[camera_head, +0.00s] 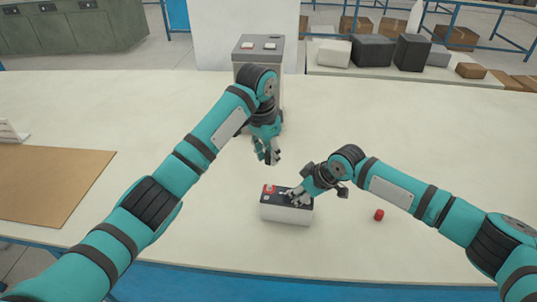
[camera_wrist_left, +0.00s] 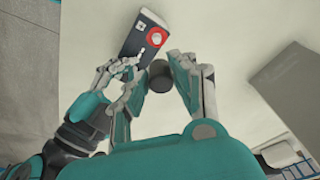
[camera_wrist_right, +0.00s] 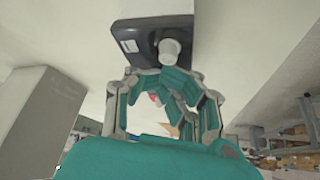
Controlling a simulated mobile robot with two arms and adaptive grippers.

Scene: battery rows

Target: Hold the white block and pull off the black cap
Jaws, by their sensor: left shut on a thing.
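The white block (camera_head: 285,213) is a battery with a dark top, upright on the table. Its red-ringed round post shows in the left wrist view (camera_wrist_left: 157,37). My left gripper (camera_head: 267,155) is above and behind the block, shut on the black cap (camera_wrist_left: 160,76), which is clear of the block. My right gripper (camera_head: 291,195) is low over the right part of the block's top. The right wrist view shows the dark top (camera_wrist_right: 145,33) and a pale post (camera_wrist_right: 169,51) just beyond its fingers; whether they are closed there is unclear.
A small red cap (camera_head: 379,215) lies on the table right of the block. A grey box with buttons (camera_head: 257,49) stands behind my left gripper. A brown board (camera_head: 50,185) lies at the left. The table between is mostly clear.

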